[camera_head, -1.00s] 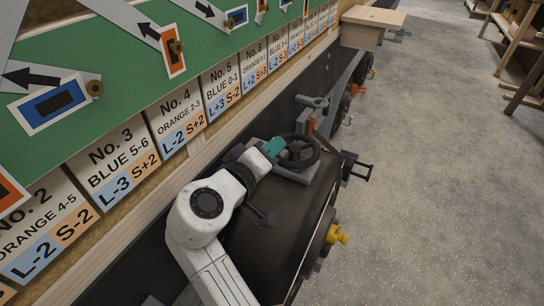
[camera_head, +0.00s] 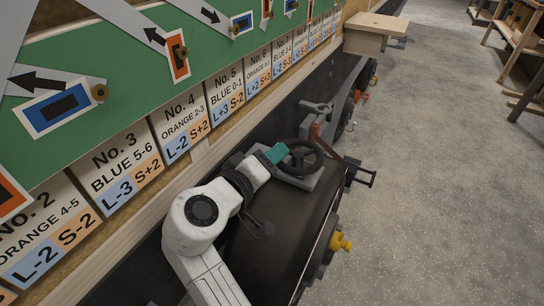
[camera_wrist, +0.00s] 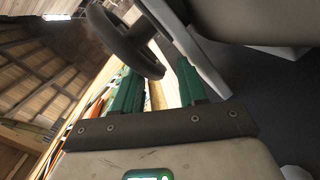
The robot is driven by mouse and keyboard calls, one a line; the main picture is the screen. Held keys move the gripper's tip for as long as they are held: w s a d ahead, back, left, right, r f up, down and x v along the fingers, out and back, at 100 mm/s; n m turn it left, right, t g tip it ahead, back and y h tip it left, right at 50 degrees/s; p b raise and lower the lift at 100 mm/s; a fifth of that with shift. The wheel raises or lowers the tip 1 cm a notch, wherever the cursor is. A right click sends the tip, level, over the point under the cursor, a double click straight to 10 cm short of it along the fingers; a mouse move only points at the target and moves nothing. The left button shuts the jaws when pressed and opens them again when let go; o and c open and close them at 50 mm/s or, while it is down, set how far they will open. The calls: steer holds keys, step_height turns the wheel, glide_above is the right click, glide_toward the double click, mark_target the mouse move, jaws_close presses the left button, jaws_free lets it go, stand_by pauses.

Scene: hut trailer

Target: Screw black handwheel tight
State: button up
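The black handwheel (camera_head: 300,157) sits on a grey bracket (camera_head: 303,180) at the far end of a dark tank (camera_head: 285,235). My gripper (camera_head: 274,154), with green fingers, is at the left side of the wheel's rim. In the wrist view the wheel's dark rim (camera_wrist: 118,38) lies just past the fingertips, and its lower end reaches between them. The two green fingers of my gripper (camera_wrist: 158,78) stand apart, with a visible gap. I cannot tell whether either finger touches the rim.
A green board with numbered cards (camera_head: 125,165) runs along the wall at left, close to my arm. A wooden block (camera_head: 372,33) stands at the back. A yellow fitting (camera_head: 340,242) sticks out from the tank's right side. Speckled floor (camera_head: 445,180) at right is clear.

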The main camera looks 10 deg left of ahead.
steer(key=p+v, duration=0.1)
steer(key=v, duration=0.9)
steer(key=shift+c, duration=0.4)
